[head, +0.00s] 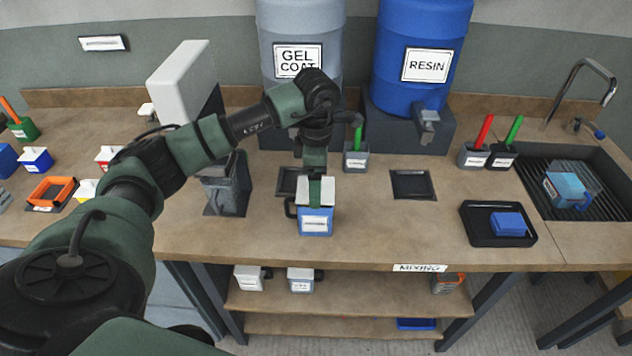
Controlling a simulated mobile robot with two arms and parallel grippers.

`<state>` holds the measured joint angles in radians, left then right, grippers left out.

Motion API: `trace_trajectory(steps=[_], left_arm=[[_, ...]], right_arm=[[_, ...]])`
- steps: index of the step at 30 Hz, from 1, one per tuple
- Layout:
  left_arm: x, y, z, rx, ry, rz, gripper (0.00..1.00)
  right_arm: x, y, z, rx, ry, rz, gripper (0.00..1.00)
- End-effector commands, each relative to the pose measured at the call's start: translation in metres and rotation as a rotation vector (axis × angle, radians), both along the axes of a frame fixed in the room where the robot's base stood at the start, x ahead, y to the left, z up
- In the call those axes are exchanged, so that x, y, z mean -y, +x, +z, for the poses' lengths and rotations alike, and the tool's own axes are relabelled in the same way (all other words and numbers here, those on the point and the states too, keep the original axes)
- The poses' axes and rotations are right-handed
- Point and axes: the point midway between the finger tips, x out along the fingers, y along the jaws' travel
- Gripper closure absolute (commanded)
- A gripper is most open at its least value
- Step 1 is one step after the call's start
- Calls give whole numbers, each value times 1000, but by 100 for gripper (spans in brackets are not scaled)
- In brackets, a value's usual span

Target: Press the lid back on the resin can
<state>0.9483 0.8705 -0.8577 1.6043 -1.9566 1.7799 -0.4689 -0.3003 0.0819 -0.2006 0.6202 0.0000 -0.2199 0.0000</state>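A blue can (316,223) with a pale front label and a dark handle on its left side stands on the bench, below the gel coat drum. A white top (325,187) shows on it; whether this is a lid seated flat or loose I cannot tell. My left gripper (315,190) points straight down at the middle of this top, appearing to touch or nearly touch it. The arm hides part of the top, and the finger gap is not clear. My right gripper is not in view.
A grey GEL COAT drum (290,95) and blue RESIN drum (412,90) stand behind. A pale machine (180,80) is left of the can. A black tray (482,234) holds a blue block; the sink (610,190) is at right. Bench between can and tray is clear.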

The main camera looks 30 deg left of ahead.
Motion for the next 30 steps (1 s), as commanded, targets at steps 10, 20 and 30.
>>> trace_trajectory(steps=[10,20,30], left_arm=[[0,0,-1,0,0,0,59],[0,0,-3,0,0,0,59],[0,0,-3,0,0,0,59]], right_arm=[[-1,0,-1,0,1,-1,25],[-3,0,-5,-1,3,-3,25],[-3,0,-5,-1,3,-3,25]])
